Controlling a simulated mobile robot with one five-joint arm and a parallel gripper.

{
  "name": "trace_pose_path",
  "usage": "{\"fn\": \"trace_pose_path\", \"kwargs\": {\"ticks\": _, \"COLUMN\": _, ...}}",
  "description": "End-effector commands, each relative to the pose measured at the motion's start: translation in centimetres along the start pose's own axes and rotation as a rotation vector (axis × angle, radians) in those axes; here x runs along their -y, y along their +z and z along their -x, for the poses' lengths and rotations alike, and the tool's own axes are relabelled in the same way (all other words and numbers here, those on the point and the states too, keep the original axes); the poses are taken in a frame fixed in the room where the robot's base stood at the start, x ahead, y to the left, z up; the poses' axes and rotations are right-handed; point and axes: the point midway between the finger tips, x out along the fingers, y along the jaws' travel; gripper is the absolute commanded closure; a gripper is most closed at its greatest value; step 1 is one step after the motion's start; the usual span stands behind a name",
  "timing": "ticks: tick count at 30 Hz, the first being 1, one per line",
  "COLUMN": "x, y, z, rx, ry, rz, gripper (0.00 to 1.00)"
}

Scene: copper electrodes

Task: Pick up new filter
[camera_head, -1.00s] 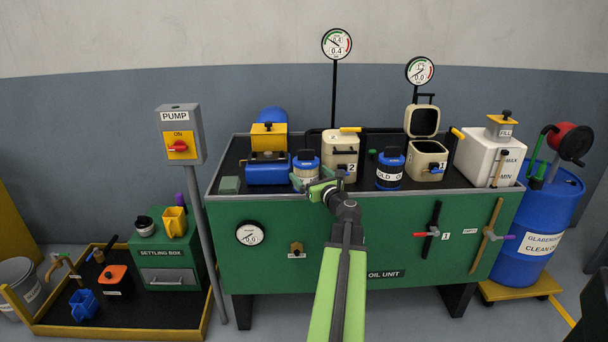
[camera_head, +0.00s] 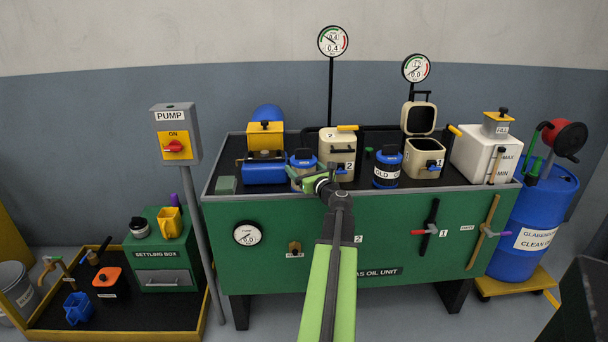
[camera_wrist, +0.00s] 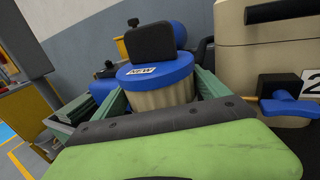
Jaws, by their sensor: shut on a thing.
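The new filter is a pale pleated cylinder with a blue top marked NEW and a black handle. In the wrist view the new filter (camera_wrist: 160,82) sits between the two green fingers of my gripper (camera_wrist: 158,98). In the head view the new filter (camera_head: 303,158) is on the left half of the bench top, its lower part partly hidden by my gripper (camera_head: 304,178). The gripper is shut on the filter's body, below the blue top. I cannot tell whether the filter's base touches the bench.
A beige housing marked 2 (camera_head: 337,145) stands close on the right. A blue filter labelled OLD (camera_head: 387,169) and the open housing 1 (camera_head: 424,158) are further right. A blue motor (camera_head: 264,172) is close on the left. Bench room is tight around the filter.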

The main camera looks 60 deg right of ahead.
Motion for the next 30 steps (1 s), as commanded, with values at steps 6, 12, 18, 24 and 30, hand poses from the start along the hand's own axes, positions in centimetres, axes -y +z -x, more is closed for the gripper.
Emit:
{"fn": "trace_pose_path", "kwargs": {"ticks": 6, "x": 0.0, "y": 0.0, "z": 0.0, "rx": 0.001, "ry": -0.001, "rz": -0.001, "gripper": 0.70}}
{"fn": "trace_pose_path", "kwargs": {"ticks": 12, "x": 0.1, "y": 0.6, "z": 0.0, "rx": 0.001, "ry": -0.001, "rz": -0.001, "gripper": 0.70}}
{"fn": "trace_pose_path", "kwargs": {"ticks": 18, "x": 0.1, "y": 2.7, "z": 0.0, "rx": 0.000, "ry": -0.001, "rz": -0.001, "gripper": 0.70}}
{"fn": "trace_pose_path", "kwargs": {"ticks": 24, "x": 0.1, "y": 6.8, "z": 0.1, "rx": 0.000, "ry": -0.001, "rz": -0.001, "gripper": 0.70}}
{"fn": "trace_pose_path", "kwargs": {"ticks": 30, "x": 0.1, "y": 12.3, "z": 0.1, "rx": 0.000, "ry": -0.001, "rz": -0.001, "gripper": 0.70}}
